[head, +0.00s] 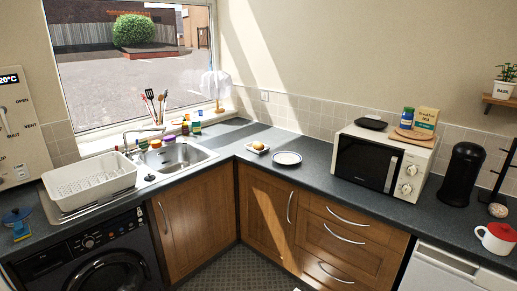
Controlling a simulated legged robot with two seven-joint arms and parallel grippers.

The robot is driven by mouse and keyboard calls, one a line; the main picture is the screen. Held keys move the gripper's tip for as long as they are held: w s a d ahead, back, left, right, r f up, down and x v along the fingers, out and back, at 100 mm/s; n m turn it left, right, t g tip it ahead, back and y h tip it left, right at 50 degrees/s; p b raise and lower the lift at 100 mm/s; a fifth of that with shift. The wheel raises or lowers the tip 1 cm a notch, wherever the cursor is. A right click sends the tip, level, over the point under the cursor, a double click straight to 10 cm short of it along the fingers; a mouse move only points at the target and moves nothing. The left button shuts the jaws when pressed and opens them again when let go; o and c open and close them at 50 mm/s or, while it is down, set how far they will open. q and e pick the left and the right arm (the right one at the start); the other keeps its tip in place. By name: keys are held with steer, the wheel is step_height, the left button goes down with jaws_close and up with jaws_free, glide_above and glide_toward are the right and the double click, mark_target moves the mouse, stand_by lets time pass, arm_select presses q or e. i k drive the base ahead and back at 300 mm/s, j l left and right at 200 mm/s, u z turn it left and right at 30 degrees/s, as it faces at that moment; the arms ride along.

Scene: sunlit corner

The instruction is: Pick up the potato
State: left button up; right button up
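A small yellow-brown rounded item (258,145), which looks like the potato, rests on a small white dish (250,151). The dish stands on the dark counter, right of the sink and near the corner. The item is too small in the head view to make out in detail. Neither of my grippers shows in the head view.
A white plate with a blue rim (287,158) lies right of the dish. A microwave (381,162) stands further right, beside a black cylinder (462,174). The sink (178,156) and a white dish rack (92,181) are at left.

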mark_target(257, 145)
steer(key=i+u, duration=0.1)
steer(key=i, duration=0.4)
steer(key=i+l+u, duration=0.15)
steer(key=i, duration=0.4)
steer(key=i+l+u, duration=0.1)
steer(key=i, duration=0.4)
steer(key=i+l+u, duration=0.1)
steer(key=i, duration=0.4)
